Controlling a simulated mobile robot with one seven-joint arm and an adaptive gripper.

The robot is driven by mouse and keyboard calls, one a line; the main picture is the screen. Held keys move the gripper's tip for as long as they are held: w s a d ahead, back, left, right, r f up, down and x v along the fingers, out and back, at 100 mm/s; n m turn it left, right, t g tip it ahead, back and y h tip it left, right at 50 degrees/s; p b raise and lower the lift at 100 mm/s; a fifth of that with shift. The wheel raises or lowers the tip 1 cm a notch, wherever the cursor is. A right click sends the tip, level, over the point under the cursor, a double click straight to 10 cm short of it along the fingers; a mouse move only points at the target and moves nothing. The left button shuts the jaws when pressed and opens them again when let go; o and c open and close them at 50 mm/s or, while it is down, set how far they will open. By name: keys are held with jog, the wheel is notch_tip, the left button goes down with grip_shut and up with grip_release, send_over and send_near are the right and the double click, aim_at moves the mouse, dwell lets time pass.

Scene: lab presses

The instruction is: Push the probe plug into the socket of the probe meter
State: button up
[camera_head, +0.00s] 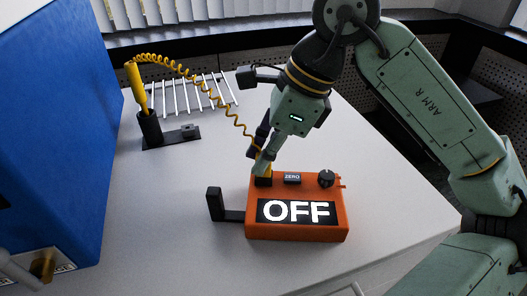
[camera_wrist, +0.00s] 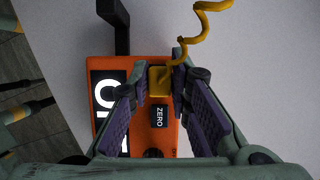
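The probe meter (camera_head: 297,234) is an orange box on the table with a lit display reading OFF. In the wrist view the meter (camera_wrist: 128,66) lies below my fingers. The yellow probe plug (camera_wrist: 159,79) sits between my fingertips, with a coiled cord leaving it. My gripper (camera_head: 262,165) points down at the meter's back left corner and appears shut on the plug; it also shows in the wrist view (camera_wrist: 159,75). The dark socket (camera_head: 263,181) is directly under the plug. I cannot tell how deep the plug is in it.
The yellow probe (camera_head: 137,88) stands in a black holder (camera_head: 150,130) at the back left, its coiled cord (camera_head: 205,91) stretching to the plug. A white wire rack (camera_head: 190,96) lies behind. A black bracket (camera_head: 214,204) stands left of the meter. A blue cabinet (camera_head: 55,130) bounds the left.

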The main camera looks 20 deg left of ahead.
jog(key=o, duration=0.4)
jog(key=shift+o, duration=0.2)
jog(key=shift+r, duration=0.1)
jog(key=v, duration=1.2)
jog(key=shift+d, duration=0.1)
